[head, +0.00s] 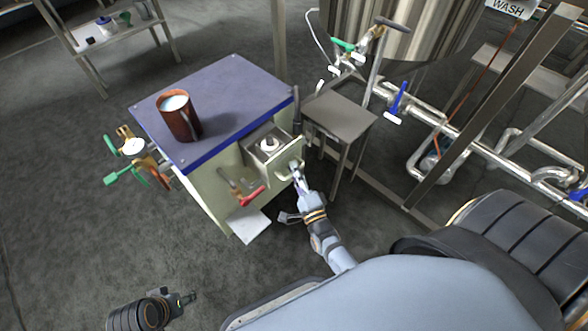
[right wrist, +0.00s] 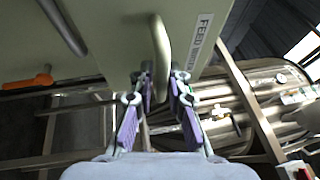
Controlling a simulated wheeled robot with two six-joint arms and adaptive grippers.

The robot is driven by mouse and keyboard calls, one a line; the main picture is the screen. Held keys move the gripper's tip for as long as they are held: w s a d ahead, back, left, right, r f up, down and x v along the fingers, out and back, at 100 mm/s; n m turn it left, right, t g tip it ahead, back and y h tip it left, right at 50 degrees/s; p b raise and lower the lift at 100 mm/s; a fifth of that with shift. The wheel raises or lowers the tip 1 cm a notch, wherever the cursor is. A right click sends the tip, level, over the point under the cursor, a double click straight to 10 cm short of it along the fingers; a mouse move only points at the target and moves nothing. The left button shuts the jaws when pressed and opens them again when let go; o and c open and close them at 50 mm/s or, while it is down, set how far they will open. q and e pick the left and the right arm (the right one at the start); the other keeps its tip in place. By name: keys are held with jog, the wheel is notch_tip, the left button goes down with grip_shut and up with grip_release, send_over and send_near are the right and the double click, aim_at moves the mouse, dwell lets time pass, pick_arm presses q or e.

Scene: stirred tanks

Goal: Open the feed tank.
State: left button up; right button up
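A pale green cabinet (head: 208,192) with a blue top has a drawer at its right end. The drawer stands partly out, with a metal box (head: 263,152) and a white round part inside. Its front panel (right wrist: 118,32) carries a label (right wrist: 199,38) reading "FEED" and a bar handle (right wrist: 161,45). My right gripper (head: 297,172) is at this handle. In the right wrist view its fingers (right wrist: 162,88) lie on either side of the bar and look shut on it. My left gripper (head: 190,297) is low at the left, away from the cabinet; its fingers are too small to judge.
A brown mug (head: 178,118) with white contents stands on the blue top. A red-handled valve (head: 250,194) juts from the cabinet front, and green-handled valve fittings (head: 130,165) from its left side. A small metal table (head: 340,116) and pipework (head: 450,130) stand close on the right.

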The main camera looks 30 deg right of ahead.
jog(key=shift+o, duration=1.3)
jog(key=shift+r, duration=0.1)
jog(key=shift+s, duration=0.1)
jog(key=s+f, duration=0.2)
jog(key=s, duration=0.9)
jog(key=shift+s+a, duration=0.3)
jog(key=shift+f, duration=0.1)
